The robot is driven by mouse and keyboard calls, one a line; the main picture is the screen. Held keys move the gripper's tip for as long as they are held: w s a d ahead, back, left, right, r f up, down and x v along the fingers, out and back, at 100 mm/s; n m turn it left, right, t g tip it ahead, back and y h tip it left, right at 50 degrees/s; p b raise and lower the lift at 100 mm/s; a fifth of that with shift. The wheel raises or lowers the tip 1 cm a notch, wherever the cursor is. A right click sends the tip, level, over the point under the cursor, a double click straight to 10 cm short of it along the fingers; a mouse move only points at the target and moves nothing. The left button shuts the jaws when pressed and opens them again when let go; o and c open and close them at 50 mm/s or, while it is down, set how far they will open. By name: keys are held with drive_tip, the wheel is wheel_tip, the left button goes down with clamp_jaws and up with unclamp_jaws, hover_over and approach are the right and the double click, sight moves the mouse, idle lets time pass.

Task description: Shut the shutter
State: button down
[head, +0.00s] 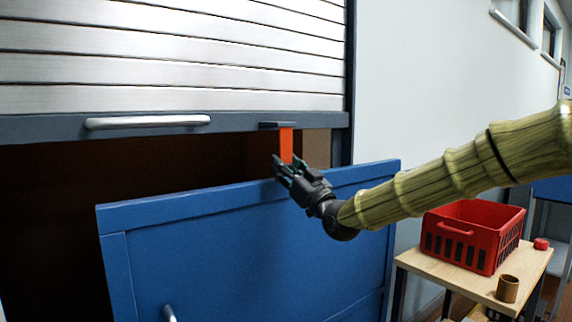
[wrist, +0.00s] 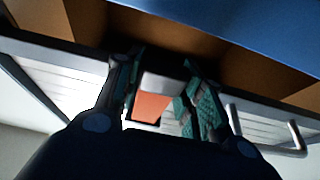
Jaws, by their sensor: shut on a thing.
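The silver slatted shutter (head: 180,60) is partly raised, and a dark opening shows under its grey bottom rail (head: 240,121). A silver bar handle (head: 148,122) is on the rail; in the wrist view a bar handle (wrist: 297,136) shows at the right. A short orange strap (head: 286,143) hangs from a dark bracket near the rail's right end. My gripper (head: 284,168) is at the strap's lower end, below the rail. In the wrist view the orange strap (wrist: 152,106) lies between the fingers, which are shut on it; the fingers partly hide it.
At the right, a wooden table (head: 470,275) holds a red crate (head: 470,240), a brown cup (head: 507,288) and a small red item (head: 541,244).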

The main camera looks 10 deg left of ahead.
drive_tip(key=shift+f, duration=0.1)
drive_tip(key=c, duration=0.9)
unclamp_jaws()
drive_tip(key=v, duration=1.2)
